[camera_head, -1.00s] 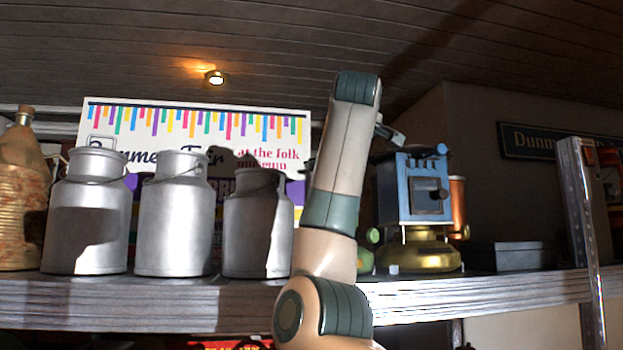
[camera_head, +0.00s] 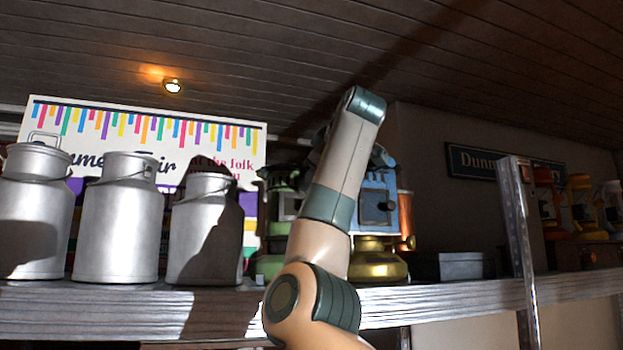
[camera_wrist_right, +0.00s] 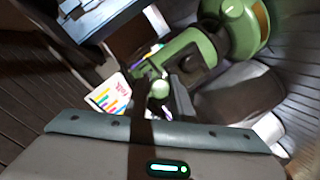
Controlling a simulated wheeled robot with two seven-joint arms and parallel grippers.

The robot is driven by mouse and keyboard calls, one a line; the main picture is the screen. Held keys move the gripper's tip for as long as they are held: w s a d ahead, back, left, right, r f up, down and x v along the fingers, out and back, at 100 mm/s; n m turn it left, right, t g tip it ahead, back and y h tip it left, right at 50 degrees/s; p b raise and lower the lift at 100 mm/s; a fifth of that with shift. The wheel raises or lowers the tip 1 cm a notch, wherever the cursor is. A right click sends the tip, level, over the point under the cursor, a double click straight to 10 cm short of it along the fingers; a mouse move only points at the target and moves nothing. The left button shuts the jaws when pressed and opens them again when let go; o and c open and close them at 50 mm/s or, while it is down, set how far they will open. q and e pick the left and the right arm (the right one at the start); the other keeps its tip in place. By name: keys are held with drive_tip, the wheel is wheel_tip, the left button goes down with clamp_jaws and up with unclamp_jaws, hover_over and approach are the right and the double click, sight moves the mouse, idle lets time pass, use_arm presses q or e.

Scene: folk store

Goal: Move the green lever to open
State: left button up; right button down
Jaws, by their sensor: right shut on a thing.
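A green stove (camera_head: 275,205) stands on the shelf, partly behind my right arm in the head view. In the wrist view its green body (camera_wrist_right: 210,45) fills the top centre, tilted. My right gripper (camera_wrist_right: 163,100) is at the stove's near side, shut on a small part there that I take to be the green lever; dark fingers and shadow cover most of it. A pale round knob (camera_wrist_right: 160,88) shows beside the fingers. In the head view my forearm hides the grip. My left gripper is not in view.
A blue stove with a brass base (camera_head: 378,265) stands close right of the green one. Several metal milk cans (camera_head: 118,225) stand left on the shelf (camera_head: 130,310), before a fair poster (camera_head: 140,120). A grey box (camera_head: 460,265) and metal post (camera_head: 518,230) are right.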

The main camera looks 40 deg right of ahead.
drive_tip(key=c, duration=1.8)
unclamp_jaws()
drive_tip(key=shift+f, duration=0.1)
drive_tip(key=shift+w, duration=0.1)
drive_tip(key=shift+d, duration=0.1)
drive_tip(key=b+v, duration=0.6)
drive_tip(key=v, duration=1.1)
